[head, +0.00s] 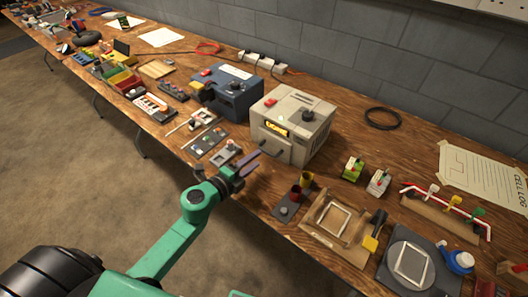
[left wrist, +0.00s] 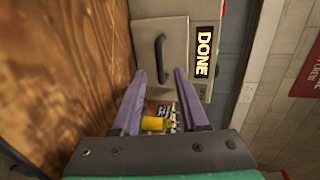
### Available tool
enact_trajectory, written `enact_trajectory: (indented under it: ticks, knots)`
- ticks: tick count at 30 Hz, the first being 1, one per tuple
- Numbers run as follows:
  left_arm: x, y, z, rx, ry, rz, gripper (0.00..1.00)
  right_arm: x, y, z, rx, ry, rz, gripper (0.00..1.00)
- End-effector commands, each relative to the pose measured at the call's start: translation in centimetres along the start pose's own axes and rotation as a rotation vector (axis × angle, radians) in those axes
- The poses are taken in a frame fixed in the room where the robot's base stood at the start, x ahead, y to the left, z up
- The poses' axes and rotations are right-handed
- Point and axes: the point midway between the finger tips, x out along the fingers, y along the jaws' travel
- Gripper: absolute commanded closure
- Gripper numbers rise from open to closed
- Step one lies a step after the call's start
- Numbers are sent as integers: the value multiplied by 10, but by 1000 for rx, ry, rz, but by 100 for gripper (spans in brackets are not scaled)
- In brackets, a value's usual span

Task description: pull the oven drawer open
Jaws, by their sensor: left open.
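The oven (head: 291,122) is a beige box with a knob and red button on top and a lit yellow display on its front. In the left wrist view its front (left wrist: 182,27) shows the word DONE and a dark bar handle (left wrist: 160,51) on the drawer front. The drawer looks shut. My left gripper (head: 250,164) is open, in front of the oven's lower front and apart from it. In the left wrist view its purple fingers (left wrist: 160,75) point at the handle, which lies ahead between the tips, ungripped. My right gripper is not in view.
A blue machine (head: 232,90) stands left of the oven. A grey part (head: 224,152) lies near my left gripper. Red and yellow cups (head: 300,188) and a wooden tray (head: 330,222) stand at the right front. A black cable ring (head: 382,118) lies behind right.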

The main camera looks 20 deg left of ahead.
Motion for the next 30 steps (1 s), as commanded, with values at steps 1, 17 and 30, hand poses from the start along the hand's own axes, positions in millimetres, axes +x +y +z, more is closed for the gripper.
enact_trajectory:
  ticks: [1,17,30]
  knots:
    - [13,-2,0,-2,-1,-3,56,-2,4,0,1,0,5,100]
    - [46,1,0,-2,0,1,75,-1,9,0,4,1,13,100]
    - [45,1,0,-2,-1,1,100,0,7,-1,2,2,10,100]
